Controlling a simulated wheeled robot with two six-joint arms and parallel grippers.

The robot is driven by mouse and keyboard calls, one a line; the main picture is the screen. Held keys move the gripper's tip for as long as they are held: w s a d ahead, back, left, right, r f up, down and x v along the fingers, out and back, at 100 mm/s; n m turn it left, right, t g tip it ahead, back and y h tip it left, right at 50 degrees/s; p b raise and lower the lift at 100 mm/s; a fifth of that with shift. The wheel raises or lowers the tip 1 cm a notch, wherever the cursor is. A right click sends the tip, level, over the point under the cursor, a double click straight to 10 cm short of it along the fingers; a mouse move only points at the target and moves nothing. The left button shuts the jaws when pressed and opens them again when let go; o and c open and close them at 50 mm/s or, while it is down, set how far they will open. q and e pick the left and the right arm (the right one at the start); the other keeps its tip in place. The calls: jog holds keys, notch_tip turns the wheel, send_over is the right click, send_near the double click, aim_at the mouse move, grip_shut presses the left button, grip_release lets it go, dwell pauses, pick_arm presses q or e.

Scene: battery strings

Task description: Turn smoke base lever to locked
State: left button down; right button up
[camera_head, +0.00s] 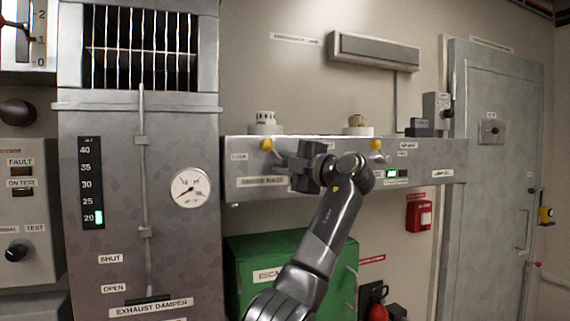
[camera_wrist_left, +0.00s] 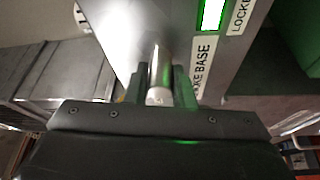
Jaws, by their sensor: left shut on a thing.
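The grey panel (camera_head: 232,169) carries a "SMOKE BASE" label (camera_head: 262,182), partly hidden by my left gripper. The label also shows in the left wrist view (camera_wrist_left: 202,68). My left gripper (camera_head: 297,166) is at the panel's front, its fingers (camera_wrist_left: 160,88) closed on both sides of a short metal lever (camera_wrist_left: 160,68). The lever is hidden behind the gripper in the head view. Beside the label, a green lamp (camera_wrist_left: 213,14) is lit next to the word "LOCKED" (camera_wrist_left: 239,16). A white smoke base (camera_head: 264,128) stands on top of the panel. My right gripper is not in view.
A second detector base (camera_head: 358,130) and yellow knobs (camera_head: 267,145) are along the panel's top. A green cabinet (camera_head: 245,250) stands below. The exhaust damper unit (camera_head: 120,200) is on the left, a grey door (camera_head: 490,190) on the right.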

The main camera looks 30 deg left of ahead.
pick_arm(q)
jog(key=shift+r, duration=0.1)
jog(key=c, duration=1.3)
grip_release()
jog(key=shift+s+a, duration=0.1)
jog(key=shift+o, duration=0.2)
jog(key=b+v, duration=0.4)
jog(key=v, duration=1.3)
jog(key=shift+d+b, duration=0.2)
jog(key=shift+b, duration=0.1)
